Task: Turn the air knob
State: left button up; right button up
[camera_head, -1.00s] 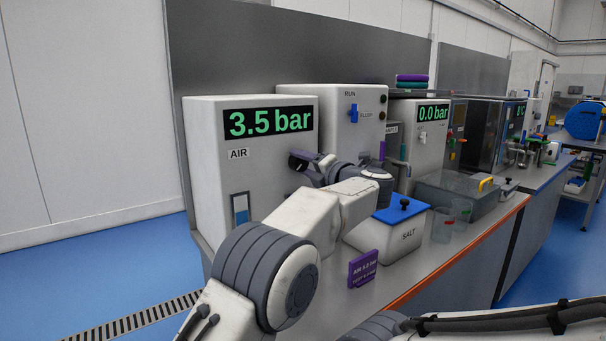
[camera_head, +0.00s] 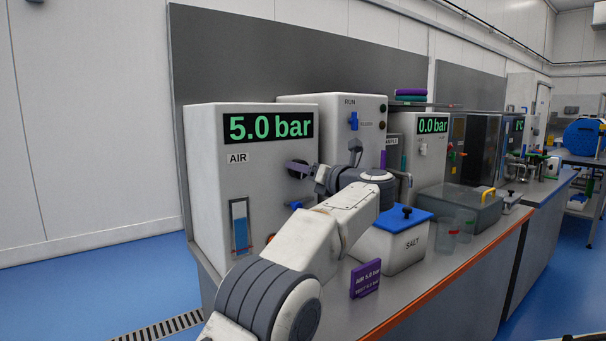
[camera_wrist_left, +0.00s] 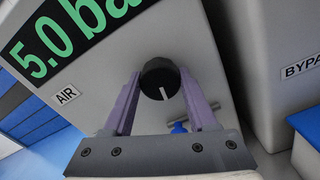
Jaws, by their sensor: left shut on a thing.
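The air knob (camera_wrist_left: 159,76) is round and black with a white mark, on the front of the white AIR cabinet (camera_head: 207,160). The cabinet's display (camera_head: 267,126) reads 5.0 bar. My left gripper (camera_head: 300,167) is at the knob, its purple fingers on either side of it. In the left wrist view, the gripper (camera_wrist_left: 164,98) is shut on the knob, whose white mark points down and slightly right. In the head view, the fingers and wrist partly hide the knob. My right gripper is out of view.
A purple sign (camera_head: 365,278) reading AIR 5.0 bar stands on the bench before the blue-lidded SALT tub (camera_head: 392,246). A blue valve handle (camera_wrist_left: 178,127) sits below the knob. Clear containers stand farther right. The bench front has an orange edge (camera_head: 440,283).

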pick_arm(q)
jog(key=shift+d+f, duration=0.1)
jog(key=shift+f, duration=0.1)
dwell(0.3)
jog(key=o, duration=1.3)
jog(key=shift+o, duration=0.3)
jog(key=shift+r, duration=0.1)
jog(key=b+v, duration=0.1)
jog(key=v, duration=0.9)
jog(key=shift+s, duration=0.2)
jog(key=shift+d+r, duration=0.1)
